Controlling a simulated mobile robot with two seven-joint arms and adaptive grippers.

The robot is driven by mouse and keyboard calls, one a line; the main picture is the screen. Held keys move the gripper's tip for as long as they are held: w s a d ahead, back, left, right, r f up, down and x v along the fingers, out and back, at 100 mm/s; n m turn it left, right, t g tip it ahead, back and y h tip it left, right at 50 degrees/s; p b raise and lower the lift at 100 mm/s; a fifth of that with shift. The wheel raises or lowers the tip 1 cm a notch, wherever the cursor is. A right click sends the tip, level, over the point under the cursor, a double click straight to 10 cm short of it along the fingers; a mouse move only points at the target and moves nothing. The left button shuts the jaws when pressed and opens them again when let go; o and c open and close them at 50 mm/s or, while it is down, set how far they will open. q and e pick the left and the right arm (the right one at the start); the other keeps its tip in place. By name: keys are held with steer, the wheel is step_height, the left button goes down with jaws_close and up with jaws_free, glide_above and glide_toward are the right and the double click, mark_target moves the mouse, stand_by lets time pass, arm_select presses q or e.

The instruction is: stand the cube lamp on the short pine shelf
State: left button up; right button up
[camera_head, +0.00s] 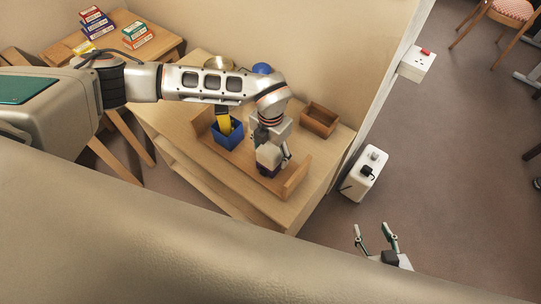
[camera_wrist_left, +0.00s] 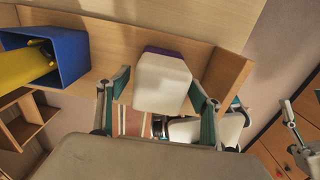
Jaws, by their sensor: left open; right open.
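The cube lamp (camera_head: 268,157) has a white cube shade and a dark purple base. It appears upright on the short pine shelf (camera_head: 294,180), near the shelf's right end board; the contact beneath it is hard to see. In the left wrist view the lamp (camera_wrist_left: 162,84) sits between the fingers of my left gripper (camera_wrist_left: 160,88), with a gap on each side. My left gripper (camera_head: 271,150) is open around or just above the lamp. My right gripper (camera_head: 376,233) is open and empty, low over the floor at the right.
A blue bin (camera_head: 227,136) with a yellow thing in it stands left of the lamp. An open wooden box (camera_head: 319,121) lies behind, near the wall. A brass-coloured round thing (camera_head: 218,63) and a blue ball (camera_head: 262,68) are farther back. A white case (camera_head: 364,175) stands right of the bureau.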

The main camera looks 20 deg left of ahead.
arm_select(q)
step_height(320, 180, up, 9)
steer(key=shift+r, duration=0.15)
steer(key=shift+s, duration=0.1)
stand_by(0.6)
